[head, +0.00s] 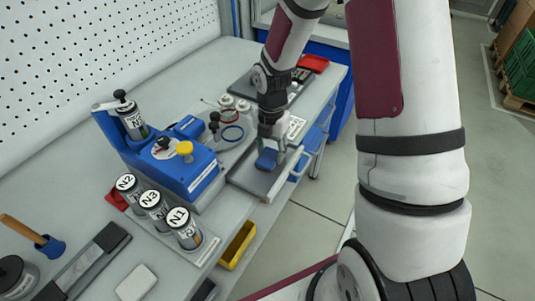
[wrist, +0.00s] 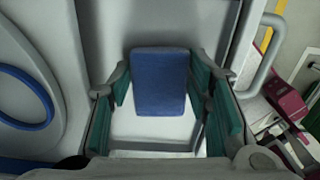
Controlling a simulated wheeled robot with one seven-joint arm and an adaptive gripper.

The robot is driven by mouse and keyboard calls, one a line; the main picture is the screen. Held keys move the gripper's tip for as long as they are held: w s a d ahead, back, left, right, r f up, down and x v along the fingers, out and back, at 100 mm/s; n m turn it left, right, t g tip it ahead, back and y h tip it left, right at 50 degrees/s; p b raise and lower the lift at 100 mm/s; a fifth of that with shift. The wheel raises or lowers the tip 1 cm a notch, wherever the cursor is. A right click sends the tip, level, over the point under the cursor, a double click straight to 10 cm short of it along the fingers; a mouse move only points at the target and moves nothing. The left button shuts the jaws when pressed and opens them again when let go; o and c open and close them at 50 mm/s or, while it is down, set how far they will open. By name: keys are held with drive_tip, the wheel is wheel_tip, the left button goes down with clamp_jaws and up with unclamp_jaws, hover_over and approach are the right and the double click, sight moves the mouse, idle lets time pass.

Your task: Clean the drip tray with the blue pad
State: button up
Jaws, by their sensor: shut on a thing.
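The blue pad (head: 266,160) is held in my gripper (head: 270,150), low over the grey drip tray (head: 248,178) in front of the blue machine. In the wrist view the blue pad (wrist: 160,82) sits between the two green-lined fingers of my gripper (wrist: 160,90). The fingers are shut on the pad's holder. The light grey tray surface (wrist: 155,27) shows around the pad. I cannot tell whether the pad touches the tray. The pad's underside is hidden.
The blue machine (head: 180,165) with a yellow knob stands left of the tray. Labelled canisters N1 (head: 184,228), N2 and N3 stand nearer. A yellow bin (head: 238,246) hangs at the bench front.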

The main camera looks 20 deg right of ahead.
sight(265, 161)
drive_tip(key=shift+w+d+f, duration=0.1)
drive_tip(key=shift+w+d, duration=0.5)
drive_tip(key=shift+d, duration=0.3)
drive_tip(key=shift+w+d+f, duration=0.1)
drive_tip(key=shift+w+d, duration=0.5)
drive_tip(key=shift+d, duration=0.25)
drive_tip(key=shift+r, duration=0.1)
drive_tip(key=shift+s+a+r+p, duration=0.15)
drive_tip(key=shift+s+a+p, duration=0.6)
drive_tip(key=shift+a, duration=0.3)
drive_tip(key=shift+s+a+p, duration=0.35)
drive_tip(key=shift+s+a, duration=0.4)
drive_tip(key=shift+a, duration=0.3)
drive_tip(key=shift+s+a+p, duration=0.3)
drive_tip(key=shift+s+a, duration=0.4)
drive_tip(key=shift+a, duration=0.3)
drive_tip(key=shift+r+p, duration=1.55)
drive_tip(key=shift+r, duration=1.3)
